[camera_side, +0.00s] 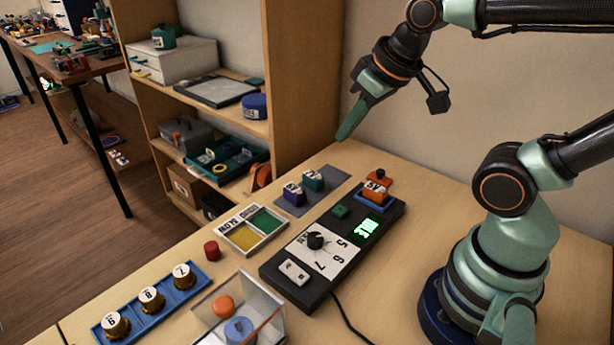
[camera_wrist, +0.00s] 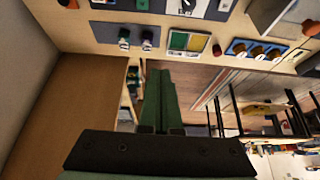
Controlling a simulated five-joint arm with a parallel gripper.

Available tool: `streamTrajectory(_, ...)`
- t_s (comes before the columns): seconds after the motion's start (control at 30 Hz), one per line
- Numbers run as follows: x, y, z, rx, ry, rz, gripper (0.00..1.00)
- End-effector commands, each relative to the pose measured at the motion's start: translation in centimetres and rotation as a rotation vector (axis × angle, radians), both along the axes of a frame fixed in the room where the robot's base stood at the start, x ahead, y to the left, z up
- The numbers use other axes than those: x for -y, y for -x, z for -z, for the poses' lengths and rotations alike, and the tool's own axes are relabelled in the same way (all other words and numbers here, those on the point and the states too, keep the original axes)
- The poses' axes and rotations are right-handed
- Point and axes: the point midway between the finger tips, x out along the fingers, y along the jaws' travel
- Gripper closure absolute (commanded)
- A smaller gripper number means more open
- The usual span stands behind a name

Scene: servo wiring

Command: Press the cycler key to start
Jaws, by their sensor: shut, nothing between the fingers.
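The cycler is a black console (camera_side: 325,255) on the table, with a dial (camera_side: 316,240) marked 5, 6 and 7 and a lit green display (camera_side: 368,228). A small green key (camera_side: 340,211) stands on its top near the far end. A white rocker-like part (camera_side: 295,272) is at the near end. An orange servo (camera_side: 374,190) sits in a blue cradle at the far end. My gripper (camera_side: 345,132) is shut and empty, high above the table behind the console, well apart from the key. In the wrist view its green fingers (camera_wrist: 160,75) point away, with part of the console (camera_wrist: 185,8) at the top edge.
Two small servos (camera_side: 303,187) stand on a grey mat left of the console. A yellow-and-green sorting tray (camera_side: 252,231), a red cap (camera_side: 211,250), a blue rack (camera_side: 152,308) with numbered knobs and a clear box (camera_side: 238,310) are further left. A shelf (camera_side: 290,90) stands behind.

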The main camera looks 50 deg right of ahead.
Motion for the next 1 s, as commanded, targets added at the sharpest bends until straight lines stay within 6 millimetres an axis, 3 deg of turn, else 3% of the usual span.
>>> streamTrajectory(0.33,0.7,-0.6,0.8,-0.084,0.009,0.004,1.00)
streamTrajectory(1.0,4.6,-3.2,6.2,-0.476,0.002,0.001,1.00)
